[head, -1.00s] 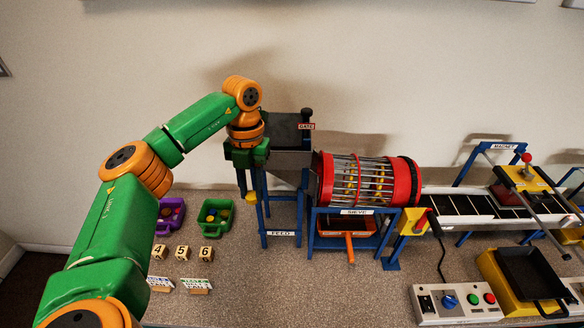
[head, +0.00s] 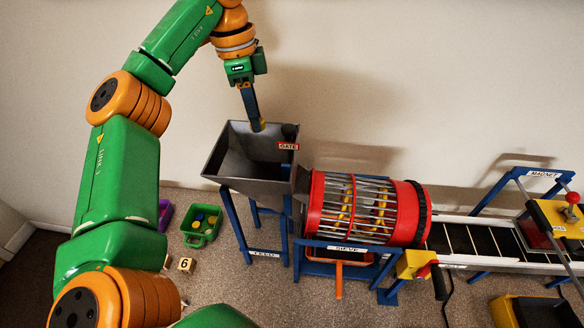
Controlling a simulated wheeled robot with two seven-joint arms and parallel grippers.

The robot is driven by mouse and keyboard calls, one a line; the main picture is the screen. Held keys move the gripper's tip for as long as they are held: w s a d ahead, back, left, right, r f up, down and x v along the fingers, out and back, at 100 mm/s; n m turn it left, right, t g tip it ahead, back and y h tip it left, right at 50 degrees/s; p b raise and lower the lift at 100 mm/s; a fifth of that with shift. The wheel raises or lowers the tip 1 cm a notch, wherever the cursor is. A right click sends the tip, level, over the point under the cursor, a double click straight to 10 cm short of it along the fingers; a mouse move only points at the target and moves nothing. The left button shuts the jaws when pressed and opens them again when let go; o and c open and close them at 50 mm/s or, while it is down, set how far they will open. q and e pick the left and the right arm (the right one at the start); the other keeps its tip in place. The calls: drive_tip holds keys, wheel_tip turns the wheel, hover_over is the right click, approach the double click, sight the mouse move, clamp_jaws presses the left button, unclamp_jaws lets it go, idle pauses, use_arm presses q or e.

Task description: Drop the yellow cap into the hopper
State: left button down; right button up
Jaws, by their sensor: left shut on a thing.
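My left gripper (head: 257,124) points down over the back part of the hopper (head: 232,178), close to its back wall. It is shut on the yellow cap (head: 262,126), of which only a small yellow edge shows beside the fingertips. The hopper is a grey, open-topped funnel on blue legs, with a sign reading GATE and a dark knob at its right side. The inside that I can see looks dark and empty. My right gripper is not in view.
The red sieve drum (head: 365,208) stands right of the hopper, with yellow pieces inside. A conveyor (head: 478,238) runs to the magnet stand (head: 560,215). A green bin (head: 201,238) of round pieces and a purple bin (head: 165,213) sit at lower left.

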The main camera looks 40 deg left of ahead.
use_arm(q)
drive_tip(key=f, duration=0.1)
drive_tip(key=s+f, duration=0.1)
drive_tip(key=f, duration=0.1)
drive_tip(key=s+f, duration=0.1)
drive_tip(key=f, duration=0.1)
drive_tip(key=shift+s, duration=0.1)
drive_tip(key=c, duration=1)
unclamp_jaws()
drive_tip(key=shift+s+r, duration=0.1)
drive_tip(key=o, duration=0.4)
drive_tip(key=shift+s, duration=0.2)
drive_tip(key=shift+s+r, duration=0.15)
drive_tip(key=shift+s, duration=0.05)
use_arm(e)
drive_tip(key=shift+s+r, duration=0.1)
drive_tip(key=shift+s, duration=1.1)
use_arm(q)
drive_tip(key=shift+w, duration=0.15)
